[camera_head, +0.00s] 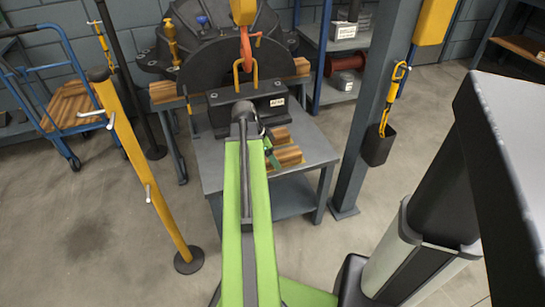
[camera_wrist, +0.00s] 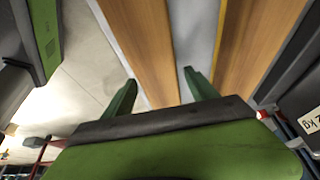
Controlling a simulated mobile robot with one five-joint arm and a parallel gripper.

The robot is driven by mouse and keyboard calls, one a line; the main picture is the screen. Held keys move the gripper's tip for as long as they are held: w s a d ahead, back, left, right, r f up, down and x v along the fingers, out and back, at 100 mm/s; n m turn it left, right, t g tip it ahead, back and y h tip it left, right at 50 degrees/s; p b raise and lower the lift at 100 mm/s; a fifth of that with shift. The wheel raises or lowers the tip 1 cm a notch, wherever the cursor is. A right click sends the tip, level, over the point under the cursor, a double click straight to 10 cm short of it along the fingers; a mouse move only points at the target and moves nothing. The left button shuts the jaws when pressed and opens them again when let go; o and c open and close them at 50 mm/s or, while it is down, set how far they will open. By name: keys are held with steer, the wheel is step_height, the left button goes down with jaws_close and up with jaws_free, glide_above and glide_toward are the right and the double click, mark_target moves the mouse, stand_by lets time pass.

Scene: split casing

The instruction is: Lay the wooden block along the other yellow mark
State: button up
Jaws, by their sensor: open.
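Two long wooden blocks lie side by side on the grey table (camera_head: 212,165). In the wrist view, one block (camera_wrist: 145,45) is left of centre and the other (camera_wrist: 262,40) is to the right, with a strip of bare grey tabletop between them. My gripper (camera_wrist: 160,77) is open and empty, its green fingers appearing on either side of the left block's near end. I cannot tell how far above it they are. A thin yellow line (camera_wrist: 224,38) runs along the right block's left edge, possibly a mark. In the head view my arm partly hides the blocks.
A dark split casing (camera_head: 235,65) stands behind the blocks, with an orange hook (camera_head: 246,50) above it. A grey post (camera_head: 372,100) rises right of the table. A yellow post (camera_head: 145,170) and a blue trolley (camera_head: 50,110) stand left. Open floor lies between.

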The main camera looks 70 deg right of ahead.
steer(key=p+v, duration=1.1)
steer(key=v, duration=0.1)
steer(key=shift+s+r, duration=0.1)
